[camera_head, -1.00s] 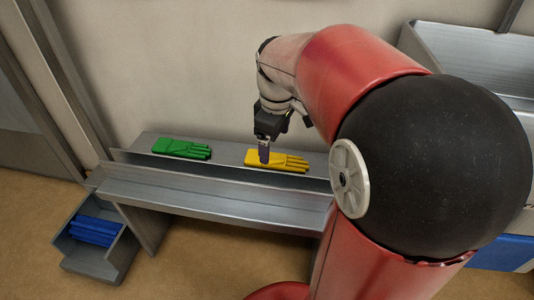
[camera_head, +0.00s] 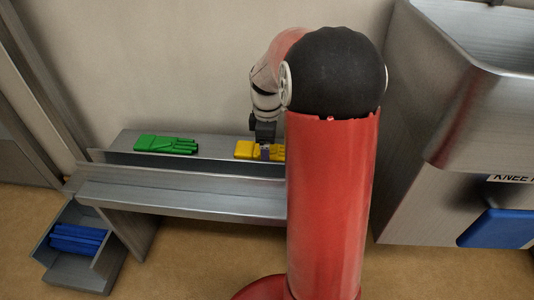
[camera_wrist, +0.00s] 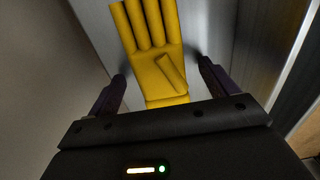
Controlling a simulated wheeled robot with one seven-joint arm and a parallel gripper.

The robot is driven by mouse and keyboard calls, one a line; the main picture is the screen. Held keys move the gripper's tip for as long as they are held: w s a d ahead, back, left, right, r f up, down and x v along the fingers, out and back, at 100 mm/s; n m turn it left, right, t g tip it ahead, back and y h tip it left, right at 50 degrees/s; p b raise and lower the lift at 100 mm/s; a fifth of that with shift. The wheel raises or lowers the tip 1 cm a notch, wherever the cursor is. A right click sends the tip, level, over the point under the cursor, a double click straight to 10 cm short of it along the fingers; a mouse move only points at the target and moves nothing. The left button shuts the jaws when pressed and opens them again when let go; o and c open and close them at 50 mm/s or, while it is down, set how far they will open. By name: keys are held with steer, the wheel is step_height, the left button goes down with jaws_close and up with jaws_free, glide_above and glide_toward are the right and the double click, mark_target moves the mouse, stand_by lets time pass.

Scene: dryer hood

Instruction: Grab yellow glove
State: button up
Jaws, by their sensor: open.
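The yellow glove (camera_head: 246,150) lies flat on the metal shelf (camera_head: 215,151) against the wall, its right part hidden behind my arm in the head view. In the wrist view the yellow glove (camera_wrist: 158,50) lies with its fingers toward the top and its cuff between my fingers. My gripper (camera_head: 265,152) is over the glove. In the wrist view my gripper (camera_wrist: 163,88) is open, with one dark finger on each side of the glove's cuff and a gap on both sides. I cannot tell how far the fingertips are above the shelf.
A green glove (camera_head: 165,145) lies on the same shelf to the left. A raised metal lip (camera_head: 190,168) runs along the shelf's front. A grey bin (camera_head: 80,272) with blue items (camera_head: 78,240) stands at lower left. A metal sink unit (camera_head: 420,170) with a blue panel (camera_head: 495,228) is at right.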

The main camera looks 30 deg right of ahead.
steer(key=shift+c, duration=0.2)
steer(key=c, duration=1)
